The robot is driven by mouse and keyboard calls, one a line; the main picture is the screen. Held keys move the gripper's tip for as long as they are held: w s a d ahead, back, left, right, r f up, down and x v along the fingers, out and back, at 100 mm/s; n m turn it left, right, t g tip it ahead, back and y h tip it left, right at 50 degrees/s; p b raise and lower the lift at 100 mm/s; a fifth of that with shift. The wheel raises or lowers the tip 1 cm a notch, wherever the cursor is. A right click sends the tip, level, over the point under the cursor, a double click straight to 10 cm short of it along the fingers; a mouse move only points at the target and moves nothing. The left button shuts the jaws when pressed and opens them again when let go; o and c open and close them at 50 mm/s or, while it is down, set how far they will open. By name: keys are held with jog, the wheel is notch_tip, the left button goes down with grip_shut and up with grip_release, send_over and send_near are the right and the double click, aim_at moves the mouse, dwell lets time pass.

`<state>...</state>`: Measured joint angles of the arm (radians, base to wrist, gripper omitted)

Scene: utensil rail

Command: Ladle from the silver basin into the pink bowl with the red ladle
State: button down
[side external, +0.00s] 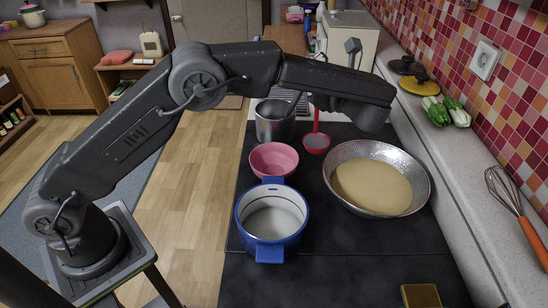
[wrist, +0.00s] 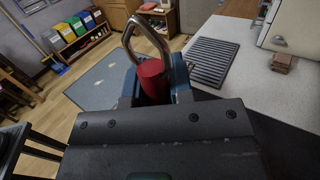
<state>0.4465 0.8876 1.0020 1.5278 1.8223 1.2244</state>
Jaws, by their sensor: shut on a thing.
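The red ladle (side external: 316,143) hangs bowl-down behind the pink bowl, between the grey metal pot and the silver basin. My gripper (wrist: 153,88) is shut on its red handle (wrist: 153,79), and the metal hook at the handle's end shows above the jaws in the wrist view. In the side view my forearm hides most of the gripper. The silver basin (side external: 420,190) stands on the dark counter at right, holding tan liquid. The pink bowl (side external: 273,160) stands left of it and looks empty. I cannot tell whether the ladle's cup holds liquid or touches the counter.
A blue pot (side external: 270,253) with handles stands in front of the pink bowl. The grey metal pot (side external: 275,122) stands behind it. A whisk (side external: 516,210) and green vegetables (side external: 446,111) lie on the right ledge. A yellow-brown block (side external: 421,295) lies at the front.

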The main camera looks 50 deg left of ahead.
jog(key=shift+s+a+f+n+h, duration=1.25)
jog(key=shift+s+a+f+n, duration=0.3)
jog(key=shift+s+a, duration=1.55)
jog(key=shift+s+a+f+n+h, duration=1.3)
jog(key=shift+s+a+n, duration=0.45)
jog(key=shift+s+a, duration=1.35)
jog(key=w+d+r+m+y, duration=0.2)
jog(key=w+d+r+m, duration=0.1)
jog(key=w+d, duration=0.3)
jog(key=w+d+r+m+y, duration=0.3)
jog(key=w+d, duration=0.4)
jog(key=shift+m, duration=0.4)
